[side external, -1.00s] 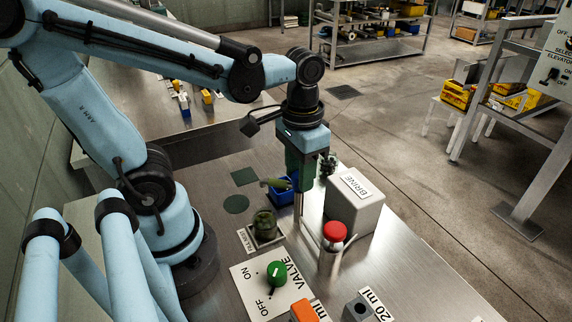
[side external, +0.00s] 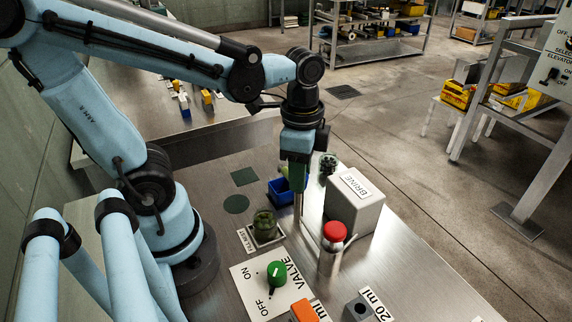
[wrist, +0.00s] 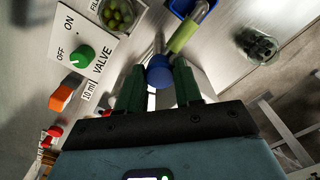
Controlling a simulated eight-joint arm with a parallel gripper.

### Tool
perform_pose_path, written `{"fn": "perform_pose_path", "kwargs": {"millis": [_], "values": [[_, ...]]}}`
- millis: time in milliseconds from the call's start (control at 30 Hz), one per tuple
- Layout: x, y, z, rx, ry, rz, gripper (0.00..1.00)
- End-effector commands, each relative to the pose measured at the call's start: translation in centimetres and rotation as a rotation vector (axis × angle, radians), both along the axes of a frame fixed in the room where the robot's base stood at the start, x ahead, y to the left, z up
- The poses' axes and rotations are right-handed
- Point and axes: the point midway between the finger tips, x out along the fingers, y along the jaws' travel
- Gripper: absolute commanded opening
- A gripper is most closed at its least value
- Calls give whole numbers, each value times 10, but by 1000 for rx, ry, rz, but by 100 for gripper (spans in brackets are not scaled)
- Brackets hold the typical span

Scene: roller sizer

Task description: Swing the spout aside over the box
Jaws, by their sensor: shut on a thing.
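The spout (wrist: 184,38) is a short tube with a green sleeve and a clear end, reaching up and right from a blue knob (wrist: 159,72) in the wrist view. My gripper (wrist: 158,82) is shut on that blue knob. In the side view my gripper (side external: 297,188) points down at the top of a thin metal post, and the spout (side external: 285,171) shows partly behind it. The blue box (side external: 279,192) stands behind the post. In the wrist view the spout's clear end overlaps the blue box (wrist: 178,7), which is cut off by the frame edge.
A jar of green balls (side external: 264,224) stands left of the post. A darker jar (side external: 327,163) is behind my gripper. The BRINE block (side external: 355,203) and a red-topped post (side external: 334,232) stand right. The green valve knob (side external: 277,273) is in front.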

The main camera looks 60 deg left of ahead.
Motion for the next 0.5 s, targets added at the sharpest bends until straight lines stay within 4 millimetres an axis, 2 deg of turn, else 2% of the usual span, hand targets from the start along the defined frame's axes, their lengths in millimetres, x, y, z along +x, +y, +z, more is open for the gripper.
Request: {"fn": "perform_pose_path", "kwargs": {"millis": [500], "values": [[0,0,0,0,1,-62,0]]}}
